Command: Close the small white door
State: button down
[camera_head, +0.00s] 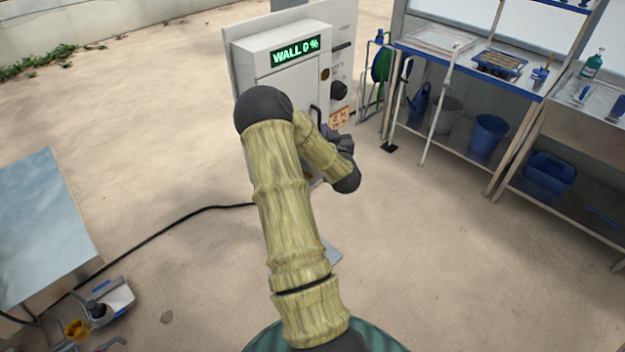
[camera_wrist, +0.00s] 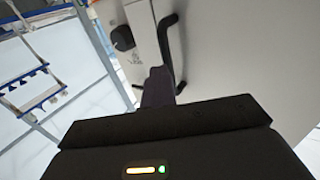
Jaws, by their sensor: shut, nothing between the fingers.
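The small white door (camera_head: 290,80) is on the front of a pale upright cabinet, below a green display reading "WALL 0 %". Its grey-white face fills the right of the wrist view (camera_wrist: 235,60). A black bar handle (camera_wrist: 168,50) runs along its edge and partly shows in the head view (camera_head: 316,115). My gripper (camera_wrist: 157,85) is shut and empty, its fingertips close to the lower end of the handle; contact cannot be told. In the head view my arm hides the door's lower part and most of the gripper. Whether the door is flush or slightly ajar is unclear.
A black knob (camera_head: 339,91) sits on the panel right of the door. A bench (camera_head: 475,65) with buckets below stands at the right. A pale table (camera_head: 40,230) stands at the left, and a black cable (camera_head: 180,218) crosses the floor. Open floor surrounds the cabinet's front.

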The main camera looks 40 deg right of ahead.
jog(key=b+v, duration=0.1)
jog(key=v, duration=1.4)
jog(key=p+v, duration=0.2)
jog(key=p, duration=0.1)
jog(key=shift+s+p, duration=0.1)
jog(key=shift+p, duration=0.25)
jog(key=shift+a, duration=0.1)
